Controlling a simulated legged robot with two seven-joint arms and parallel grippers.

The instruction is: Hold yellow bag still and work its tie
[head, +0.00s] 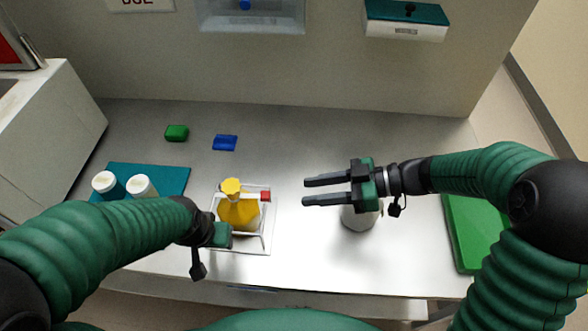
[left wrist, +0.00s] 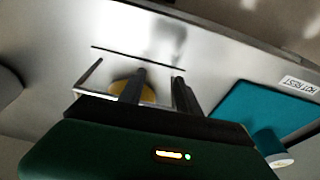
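The yellow bag (head: 238,213) stands upright with a gathered top, inside a white wire-like frame (head: 268,235) on the bench. My left gripper reaches in low at the bag's near side; its fingers are mostly hidden in the head view. In the left wrist view the left gripper (left wrist: 158,88) has its fingers apart, with part of the yellow bag (left wrist: 149,94) between and behind them; I cannot tell whether they touch it. My right gripper (head: 305,191) is open and empty, right of the bag, its fingers pointing left. I cannot make out a separate tie.
A red block (head: 265,195) sits at the frame's right side. Green (head: 177,132) and blue (head: 225,142) pieces lie behind. Two white-topped containers (head: 140,186) stand on a teal mat (head: 172,178) at left. A green tray (head: 474,235) lies right.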

